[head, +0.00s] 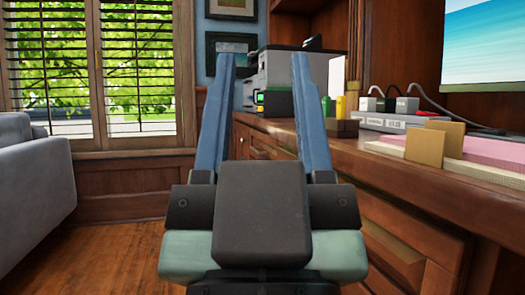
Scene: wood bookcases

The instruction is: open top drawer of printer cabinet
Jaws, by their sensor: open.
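The printer (278,72), a grey and white machine, stands on the far end of the wooden counter. The wooden cabinet (242,142) below it shows between my gripper's fingers, with a drawer front and what looks like a small handle (258,153). The drawer front looks shut. My gripper (263,58) is open and empty, its two long blue fingers pointing forward and apart. It is well short of the cabinet and touches nothing that I can see. The gripper body hides the cabinet's lower part.
The long counter (365,158) with drawers (405,250) below runs along the right. On it are a pen holder (341,127), a power strip (400,122) and pink papers (480,175). A grey sofa (35,180) stands at left. The wood floor (115,225) between is free.

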